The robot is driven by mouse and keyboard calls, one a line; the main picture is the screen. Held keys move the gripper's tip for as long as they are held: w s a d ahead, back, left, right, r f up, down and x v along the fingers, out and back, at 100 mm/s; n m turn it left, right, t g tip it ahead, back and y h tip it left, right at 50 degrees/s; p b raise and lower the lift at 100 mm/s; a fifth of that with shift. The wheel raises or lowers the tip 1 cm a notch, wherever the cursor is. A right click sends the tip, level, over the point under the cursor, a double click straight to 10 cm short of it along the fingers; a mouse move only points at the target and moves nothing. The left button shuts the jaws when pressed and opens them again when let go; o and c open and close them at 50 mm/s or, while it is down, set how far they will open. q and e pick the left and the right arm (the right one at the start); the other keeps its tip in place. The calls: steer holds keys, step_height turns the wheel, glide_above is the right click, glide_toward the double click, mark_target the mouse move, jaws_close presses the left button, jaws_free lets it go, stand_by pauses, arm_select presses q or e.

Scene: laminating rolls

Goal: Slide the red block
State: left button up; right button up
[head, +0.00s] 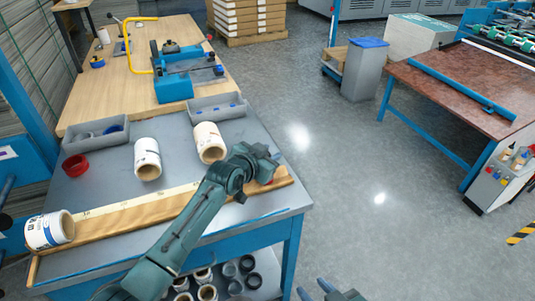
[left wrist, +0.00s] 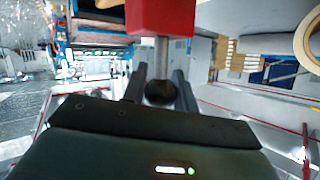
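The red block (left wrist: 160,14) shows at the top of the left wrist view, with a metal rod running from it to a dark round knob (left wrist: 160,92). In the head view only a bit of red (head: 266,180) shows under my left gripper (head: 268,160), at the right end of the wooden board (head: 140,213). The two fingers of my left gripper lie close on both sides of the knob and look shut on it. My right gripper (head: 330,292) is only partly in view at the bottom edge, and its opening is unclear.
Grey trays (head: 96,145), (head: 217,108) and a red ring (head: 75,165) lie further back. Open floor is to the right.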

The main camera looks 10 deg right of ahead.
arm_select(q)
steer(key=o, duration=0.5)
steer(key=shift+c, duration=0.2)
arm_select(e)
steer(key=shift+d+f, duration=0.1)
steer(key=shift+f, duration=0.1)
arm_select(q)
steer(key=p+v, duration=0.1)
steer(key=v, duration=1.2)
arm_select(e)
steer(key=shift+d+r, duration=0.15)
steer(key=shift+r, duration=0.05)
arm_select(q)
steer(key=shift+s, duration=0.1)
